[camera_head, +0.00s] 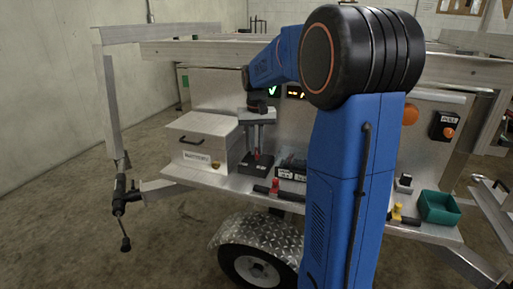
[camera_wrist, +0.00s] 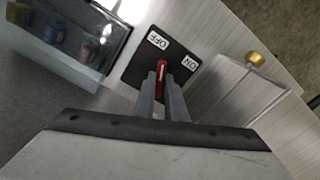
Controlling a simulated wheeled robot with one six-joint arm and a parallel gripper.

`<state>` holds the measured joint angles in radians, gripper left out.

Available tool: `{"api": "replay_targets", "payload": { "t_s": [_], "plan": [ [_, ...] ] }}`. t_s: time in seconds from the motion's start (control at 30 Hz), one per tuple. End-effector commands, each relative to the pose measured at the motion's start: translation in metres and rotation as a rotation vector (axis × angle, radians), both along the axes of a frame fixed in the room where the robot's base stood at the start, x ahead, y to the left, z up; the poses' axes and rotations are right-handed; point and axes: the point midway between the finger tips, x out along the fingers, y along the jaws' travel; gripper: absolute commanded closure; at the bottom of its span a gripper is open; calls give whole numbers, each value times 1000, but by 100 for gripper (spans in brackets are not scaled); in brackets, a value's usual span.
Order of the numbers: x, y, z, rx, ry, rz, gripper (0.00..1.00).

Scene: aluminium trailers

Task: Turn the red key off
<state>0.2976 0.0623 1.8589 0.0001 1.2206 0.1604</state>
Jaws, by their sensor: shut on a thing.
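The red key (camera_wrist: 161,72) stands on a square black plate (camera_wrist: 135,72) with white OFF and ON labels. In the wrist view the key's visible end points up, toward the OFF label (camera_wrist: 158,40); the ON label (camera_wrist: 192,62) is to its right. My gripper (camera_wrist: 163,88) is shut on the key, one finger on each side, and hides its lower part. In the head view my gripper (camera_head: 257,148) reaches straight down to the black plate (camera_head: 256,164) on the trailer's shelf; the key is too small to read there.
A metal box (camera_head: 205,135) with a brass knob stands close left of the plate. A dark, clear-covered box (camera_wrist: 75,30) with knobs is on its other side. A red handle (camera_head: 274,186), yellow handle (camera_head: 396,213) and green bin (camera_head: 440,207) sit along the shelf. A small display (camera_head: 272,92) shows a green tick.

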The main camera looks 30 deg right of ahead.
Motion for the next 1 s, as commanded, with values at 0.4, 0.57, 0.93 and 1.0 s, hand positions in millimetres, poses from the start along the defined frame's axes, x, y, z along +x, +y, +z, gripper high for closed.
{"api": "replay_targets", "payload": {
  "t_s": [0.4,0.57,0.93,1.0],
  "plan": [
    [0,0,1,-1,-2,272,100],
    [0,0,1,-1,-2,322,100],
    [1,0,1,-1,-3,352,100],
    [1,0,1,-1,-3,352,100]
  ]
}}
